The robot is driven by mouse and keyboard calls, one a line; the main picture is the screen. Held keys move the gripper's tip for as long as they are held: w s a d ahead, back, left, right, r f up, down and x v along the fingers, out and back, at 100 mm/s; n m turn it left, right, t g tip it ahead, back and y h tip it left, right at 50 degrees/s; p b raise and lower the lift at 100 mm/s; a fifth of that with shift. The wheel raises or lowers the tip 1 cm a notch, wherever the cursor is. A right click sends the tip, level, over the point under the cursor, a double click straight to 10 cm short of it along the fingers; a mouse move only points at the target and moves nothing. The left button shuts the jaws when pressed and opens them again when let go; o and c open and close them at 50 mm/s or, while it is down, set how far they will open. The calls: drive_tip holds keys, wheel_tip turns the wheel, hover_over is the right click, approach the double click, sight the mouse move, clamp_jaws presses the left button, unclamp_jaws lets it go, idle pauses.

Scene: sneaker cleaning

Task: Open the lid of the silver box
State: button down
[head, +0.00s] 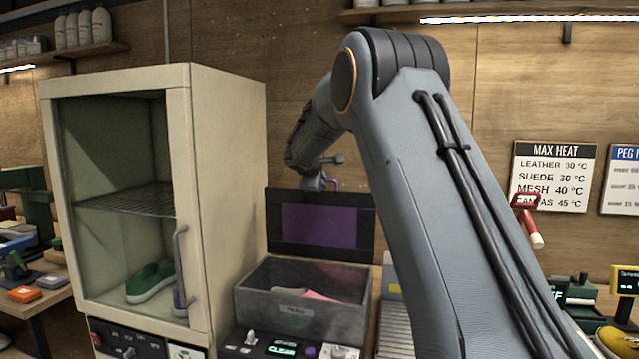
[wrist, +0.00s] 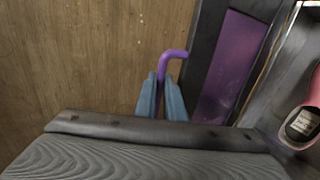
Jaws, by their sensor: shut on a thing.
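The silver-grey box (head: 290,308) stands on the bench right of the cream cabinet. Its lid, a dark frame around a purple panel (head: 318,226), stands upright at the back, so the box is open. Something pink (head: 322,296) lies inside; it also shows at the right edge of the wrist view (wrist: 312,92). My gripper (head: 320,186) is at the lid's top edge. In the wrist view its blue-grey fingers (wrist: 162,100) are shut on the lid's purple handle (wrist: 174,54). My arm hides part of the bench to the right.
A cream cabinet (head: 225,190) with a handled front and a green shoe (head: 150,282) inside stands close on the left. A control panel (head: 283,347) sits before the box. The wooden wall (wrist: 75,55) is close behind the lid. A red tool (head: 527,215) is at right.

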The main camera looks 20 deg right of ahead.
drive_tip(key=shift+f, duration=0.4)
drive_tip(key=c, duration=1.8)
unclamp_jaws()
drive_tip(key=shift+c, duration=0.2)
drive_tip(key=shift+r, duration=0.1)
drive_tip(key=shift+s, duration=0.1)
drive_tip(key=b+v, duration=0.3)
drive_tip(key=v, duration=0.5)
drive_tip(key=shift+r, duration=0.25)
